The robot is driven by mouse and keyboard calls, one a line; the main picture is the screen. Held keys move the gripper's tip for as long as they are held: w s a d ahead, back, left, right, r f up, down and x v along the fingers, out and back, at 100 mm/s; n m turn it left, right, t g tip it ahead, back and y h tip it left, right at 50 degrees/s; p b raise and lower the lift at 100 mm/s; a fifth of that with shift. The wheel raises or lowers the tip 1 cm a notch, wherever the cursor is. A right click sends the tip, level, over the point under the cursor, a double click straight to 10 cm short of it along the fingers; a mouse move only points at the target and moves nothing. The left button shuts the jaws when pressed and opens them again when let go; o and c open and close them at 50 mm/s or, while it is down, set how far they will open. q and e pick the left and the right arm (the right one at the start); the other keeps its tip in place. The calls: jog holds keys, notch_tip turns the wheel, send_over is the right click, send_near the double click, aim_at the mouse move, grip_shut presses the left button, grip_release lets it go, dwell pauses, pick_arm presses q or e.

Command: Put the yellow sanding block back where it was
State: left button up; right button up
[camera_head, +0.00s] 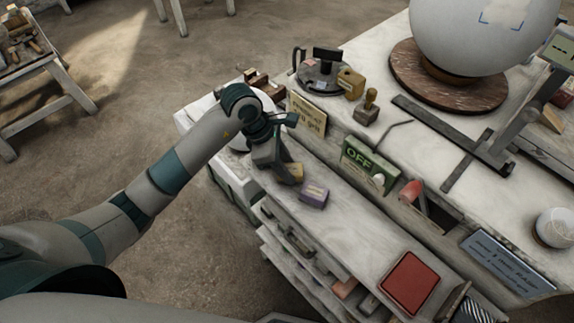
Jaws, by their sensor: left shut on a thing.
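My left arm reaches in from the left, and my left gripper (287,175) is over the narrow lower ledge (352,233) along the front of the bench. It is shut on the yellow sanding block (297,170), which is partly hidden by the fingers. I cannot tell whether the block touches the ledge. A purple block (314,193) sits on the ledge just right of the yellow one. My right gripper is not in view.
A red pad (409,283) lies farther right on the ledge. Behind stand a green OFF sign (367,161), a tan sign (308,113) and a red-handled tool (411,191). A large pale sphere (480,35) rests on a round turntable (407,75). Ledge space between purple block and red pad is clear.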

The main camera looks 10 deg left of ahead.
pick_arm(q)
jog(key=shift+f, duration=0.1)
jog(key=o, duration=1.1)
jog(key=shift+a+r+b, duration=0.3)
jog(key=shift+r+b, duration=0.1)
jog(key=shift+r, duration=0.25)
jog(key=shift+b+v, duration=2.1)
jog(key=shift+v, duration=3.35)
